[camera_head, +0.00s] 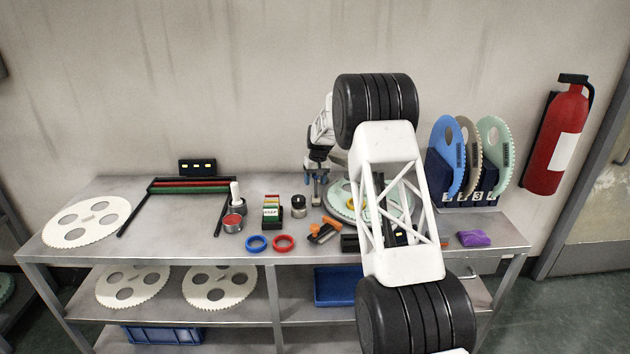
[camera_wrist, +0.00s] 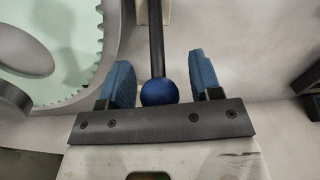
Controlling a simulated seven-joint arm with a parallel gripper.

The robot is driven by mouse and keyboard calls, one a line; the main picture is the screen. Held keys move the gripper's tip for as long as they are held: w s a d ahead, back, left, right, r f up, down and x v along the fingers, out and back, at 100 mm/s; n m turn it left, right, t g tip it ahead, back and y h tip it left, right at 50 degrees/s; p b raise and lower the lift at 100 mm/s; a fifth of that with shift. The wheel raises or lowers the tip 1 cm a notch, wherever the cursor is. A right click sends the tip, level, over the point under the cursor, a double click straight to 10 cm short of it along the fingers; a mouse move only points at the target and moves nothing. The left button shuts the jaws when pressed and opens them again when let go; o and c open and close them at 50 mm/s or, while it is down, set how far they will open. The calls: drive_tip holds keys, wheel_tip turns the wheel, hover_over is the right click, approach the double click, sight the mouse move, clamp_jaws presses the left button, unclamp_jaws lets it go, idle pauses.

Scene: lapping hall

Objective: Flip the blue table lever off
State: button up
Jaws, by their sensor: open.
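The lever shows in the wrist view as a black rod (camera_wrist: 156,40) ending in a blue ball knob (camera_wrist: 160,92). The rod runs from a pale mount at the top edge down to the knob. My gripper (camera_wrist: 160,68) is open, with one blue finger pad on each side of the knob and a visible gap on both sides. The dark palm bar lies just below the knob. In the head view my gripper (camera_head: 315,181) is low over the back middle of the table (camera_head: 170,218); the blue knob cannot be made out there.
A green toothed disc (camera_head: 340,188) lies beside my gripper, partly behind my arm. A card box (camera_head: 271,212), a dark round jar (camera_head: 298,207) and an orange-handled tool (camera_head: 325,229) are in front. Coloured discs stand in a blue rack (camera_head: 436,178) at right.

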clamp_jaws()
drive_tip(key=shift+s+r+t, duration=0.2)
drive_tip(key=shift+t, duration=0.1)
idle(0.4)
drive_tip(key=shift+s+r+t, duration=0.3)
drive_tip(key=shift+s+t, duration=0.15)
drive_tip(key=shift+t, duration=0.35)
drive_tip(key=shift+s+r+t, duration=0.3)
drive_tip(key=shift+s+t, duration=0.1)
drive_tip(key=shift+t, duration=0.4)
drive_tip(key=shift+s+r+t, duration=0.15)
drive_tip(key=shift+s+t, duration=0.45)
drive_tip(key=shift+t, duration=0.35)
drive_tip(key=shift+s+r+t, duration=0.15)
drive_tip(key=shift+s+t, duration=0.45)
drive_tip(key=shift+t, duration=0.35)
drive_tip(key=shift+s+n, duration=0.1)
drive_tip(key=shift+n, duration=0.2)
unclamp_jaws()
